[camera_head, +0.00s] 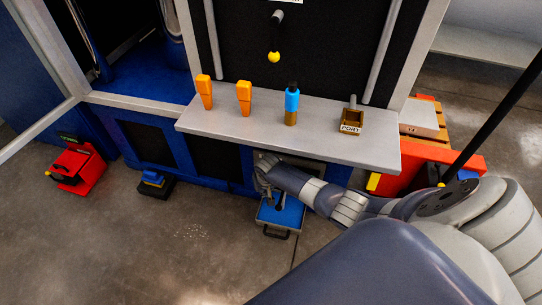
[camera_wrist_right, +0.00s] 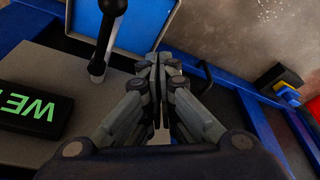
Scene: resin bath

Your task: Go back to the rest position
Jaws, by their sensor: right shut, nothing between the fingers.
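My right gripper (camera_head: 265,176) is shut and empty, in front of the blue cabinet and below the front edge of the grey shelf (camera_head: 225,122). My right arm reaches to it from the lower right. In the right wrist view the closed fingers of the gripper (camera_wrist_right: 158,62) meet near the middle with nothing between them. A blue tray-like panel (camera_head: 290,216) with a dark handle lies just below the gripper; it also shows in the wrist view (camera_wrist_right: 140,25). My left gripper is not in view.
On the shelf stand two orange objects (camera_head: 204,90) (camera_head: 244,95), a blue bottle-like object (camera_head: 291,100) and a brown PORT box (camera_head: 351,120). A red box (camera_head: 78,168) is on the floor at left. Open floor lies in front.

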